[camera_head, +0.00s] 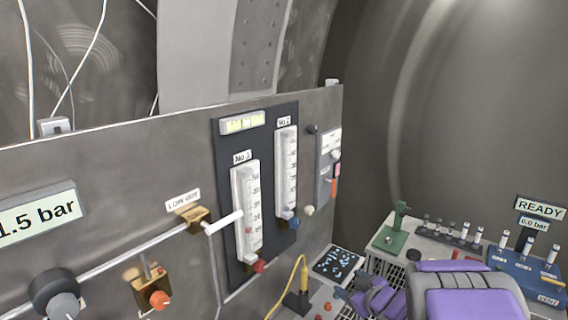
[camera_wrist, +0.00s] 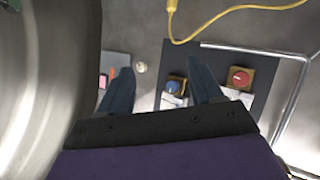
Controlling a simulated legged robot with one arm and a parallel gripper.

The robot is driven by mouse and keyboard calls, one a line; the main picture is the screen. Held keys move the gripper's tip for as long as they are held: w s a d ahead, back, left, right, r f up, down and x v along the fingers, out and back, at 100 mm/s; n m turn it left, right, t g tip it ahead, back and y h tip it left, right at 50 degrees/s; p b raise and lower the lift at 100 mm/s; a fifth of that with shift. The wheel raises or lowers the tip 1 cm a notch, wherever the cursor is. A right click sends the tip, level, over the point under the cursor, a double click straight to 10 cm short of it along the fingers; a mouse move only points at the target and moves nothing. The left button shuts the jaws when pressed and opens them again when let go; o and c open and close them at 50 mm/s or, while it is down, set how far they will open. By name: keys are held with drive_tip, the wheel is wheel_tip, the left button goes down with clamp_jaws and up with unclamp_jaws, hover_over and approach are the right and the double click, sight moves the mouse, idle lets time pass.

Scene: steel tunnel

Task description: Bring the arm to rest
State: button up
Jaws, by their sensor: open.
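My gripper (camera_wrist: 162,78) shows in the wrist view with its two dark fingers spread apart and nothing between them. Beyond the fingers is the dark gauge panel, with a blue knob (camera_wrist: 173,87) between the fingertips in the picture and a red knob (camera_wrist: 240,79) to the right. I cannot tell how far the fingers are from the panel. The fingers are hard to make out there.
A yellow cable (camera_head: 303,272) hangs below. A bench with a green fixture (camera_head: 391,238) and a blue unit (camera_head: 524,268) stands behind my arm.

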drive_tip(key=s+d+r+m+g+h, duration=0.2)
drive_tip(key=s+d+m+g+h, duration=0.15)
drive_tip(key=s, duration=0.35)
drive_tip(key=s+d+r+m+g+h, duration=0.2)
drive_tip(key=s+d+m+h, duration=0.15)
drive_tip(key=s, duration=0.35)
drive_tip(key=s+a+g+y, duration=0.1)
drive_tip(key=s+a+g, duration=0.1)
drive_tip(key=s, duration=0.7)
drive_tip(key=s+a+g, duration=0.3)
drive_tip(key=s+a, duration=0.2)
drive_tip(key=s, duration=0.5)
drive_tip(key=s+a+m+g+y, duration=0.1)
drive_tip(key=s+a+g, duration=0.2)
drive_tip(key=s, duration=0.7)
drive_tip(key=shift+a+f+y, duration=0.15)
drive_tip(key=shift+a+y, duration=0.15)
drive_tip(key=shift+a, duration=0.35)
drive_tip(key=shift+g, duration=0.25)
